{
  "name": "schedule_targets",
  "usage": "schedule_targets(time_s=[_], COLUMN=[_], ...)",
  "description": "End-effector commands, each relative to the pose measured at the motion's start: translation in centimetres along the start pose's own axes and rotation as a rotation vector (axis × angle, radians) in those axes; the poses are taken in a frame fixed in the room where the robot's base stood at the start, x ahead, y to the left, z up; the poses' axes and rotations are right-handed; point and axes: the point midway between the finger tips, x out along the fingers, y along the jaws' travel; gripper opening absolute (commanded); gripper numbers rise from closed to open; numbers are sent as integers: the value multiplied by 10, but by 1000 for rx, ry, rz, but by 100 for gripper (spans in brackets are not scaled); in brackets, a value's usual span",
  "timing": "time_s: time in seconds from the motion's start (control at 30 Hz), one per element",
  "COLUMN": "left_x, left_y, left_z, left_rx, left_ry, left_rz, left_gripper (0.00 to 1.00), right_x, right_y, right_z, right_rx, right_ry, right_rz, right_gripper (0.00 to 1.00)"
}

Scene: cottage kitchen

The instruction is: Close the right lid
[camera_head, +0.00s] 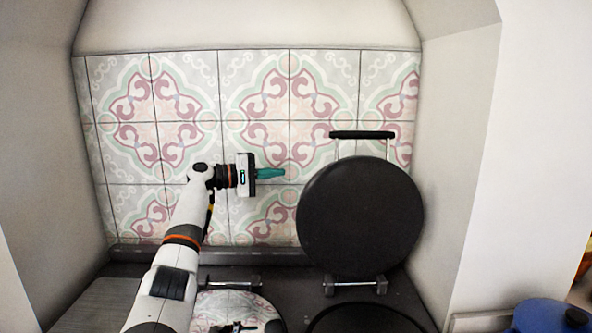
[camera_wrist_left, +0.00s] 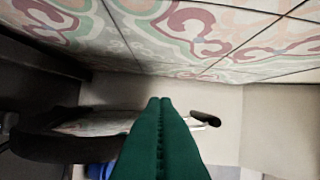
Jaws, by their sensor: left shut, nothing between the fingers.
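The right lid (camera_head: 360,222) is a round black disc standing open on its hinge, its dark underside facing me. Its bar handle (camera_head: 362,134) is at the top. My left gripper (camera_head: 284,173), with green fingers shut and empty, points right in front of the tiles, just left of the lid's upper edge. In the left wrist view, the shut fingers (camera_wrist_left: 160,104) point toward the lid's handle (camera_wrist_left: 205,118). The lid (camera_wrist_left: 45,146) shows there nearly edge-on at left. I cannot tell whether the fingers touch it. My right gripper is out of view.
A round black hotplate (camera_head: 365,320) lies below the open lid. A shiny round lid (camera_head: 235,307) lies flat at left, reflecting tiles. The tiled wall (camera_head: 180,100) stands behind, with side walls of the alcove left and right. A blue pot (camera_head: 548,316) is at lower right.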

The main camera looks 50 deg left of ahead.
Motion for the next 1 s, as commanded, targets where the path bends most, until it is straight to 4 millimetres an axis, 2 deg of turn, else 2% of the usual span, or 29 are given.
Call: schedule_targets(time_s=[0.3,0.63,1.0], left_x=[52,98,89], left_y=[-6,-4,0], left_z=[-1,-1,-19], left_rx=[-3,-3,3], left_ry=[2,2,1], left_rz=[-2,-1,5], left_gripper=[0,0,0], right_x=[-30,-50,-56], right_y=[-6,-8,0], right_z=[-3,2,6], right_rx=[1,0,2], right_ry=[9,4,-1], right_rz=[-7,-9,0], right_gripper=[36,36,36])
